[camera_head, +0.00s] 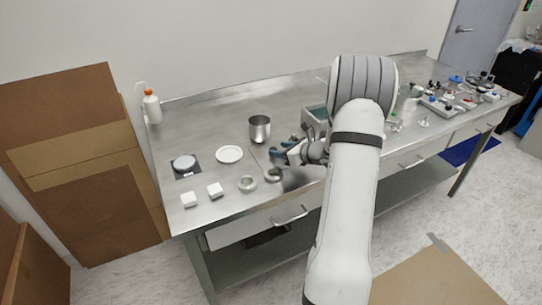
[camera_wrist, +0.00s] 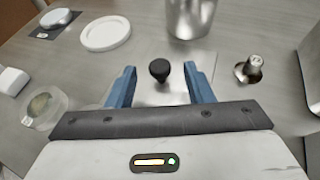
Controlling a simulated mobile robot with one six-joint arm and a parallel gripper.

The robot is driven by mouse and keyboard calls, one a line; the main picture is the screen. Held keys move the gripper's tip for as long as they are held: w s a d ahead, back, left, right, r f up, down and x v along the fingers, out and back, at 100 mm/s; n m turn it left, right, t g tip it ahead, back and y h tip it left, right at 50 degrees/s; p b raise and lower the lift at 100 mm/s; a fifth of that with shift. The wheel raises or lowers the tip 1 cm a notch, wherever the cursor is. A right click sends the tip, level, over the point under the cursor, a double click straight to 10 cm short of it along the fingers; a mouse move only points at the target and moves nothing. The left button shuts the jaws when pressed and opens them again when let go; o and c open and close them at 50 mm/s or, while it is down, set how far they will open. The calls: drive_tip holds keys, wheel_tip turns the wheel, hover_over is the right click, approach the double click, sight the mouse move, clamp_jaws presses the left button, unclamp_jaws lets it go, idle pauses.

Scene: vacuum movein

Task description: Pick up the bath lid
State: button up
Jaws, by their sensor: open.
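The bath lid looks like a flat, shiny metal plate (camera_wrist: 178,77) with a black knob (camera_wrist: 159,71), lying on the steel table in the wrist view. My gripper (camera_wrist: 159,68) is open, its two blue fingers on either side of the knob, with a visible gap on each side. Nothing is held. In the head view my gripper (camera_head: 277,147) is low over the table and hides most of the lid. The metal bath (camera_head: 315,116) stands just behind my arm, partly hidden.
A metal beaker (camera_head: 259,130) stands beyond the gripper, and a white dish (camera_head: 229,155) lies left. A small metal dish (camera_head: 273,175) and a pale ring (camera_head: 247,184) sit near the front edge. A small metal piece (camera_wrist: 250,69) lies right of the lid.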

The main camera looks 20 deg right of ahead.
sight(275, 149)
drive_tip(key=x, duration=0.4)
drive_tip(key=shift+f+p, duration=0.3)
drive_tip(key=shift+c, duration=0.2)
clamp_jaws()
